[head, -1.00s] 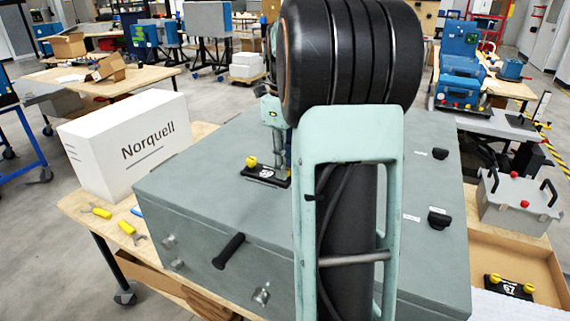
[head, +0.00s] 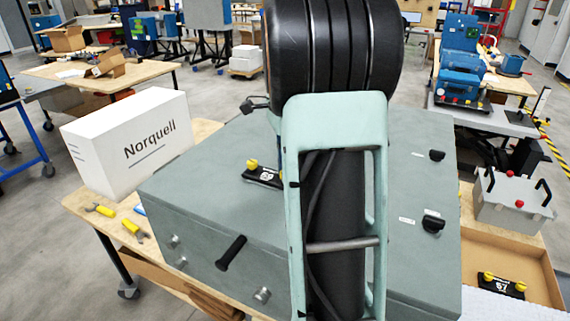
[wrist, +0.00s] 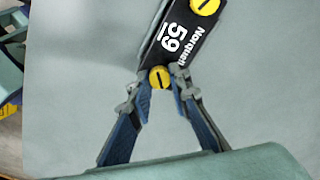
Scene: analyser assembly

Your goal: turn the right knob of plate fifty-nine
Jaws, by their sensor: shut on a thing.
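Plate fifty-nine (wrist: 180,38) is a black plate marked "Norquell 59", lying on the grey cabinet top. It has a yellow knob at each end. In the wrist view the far knob (wrist: 205,5) is free, and the near knob (wrist: 159,76) sits between the fingertips of my gripper (wrist: 161,86), which is shut on it. In the head view the plate (head: 263,178) shows left of my arm with its left knob (head: 252,163) clear. My arm hides the plate's right end and my gripper there.
The grey cabinet (head: 205,215) has a black handle (head: 231,252) in front and black knobs (head: 433,222) at right. A white Norquell box (head: 130,145) stands at left. Another plate with yellow knobs (head: 502,285) lies in a tray at lower right.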

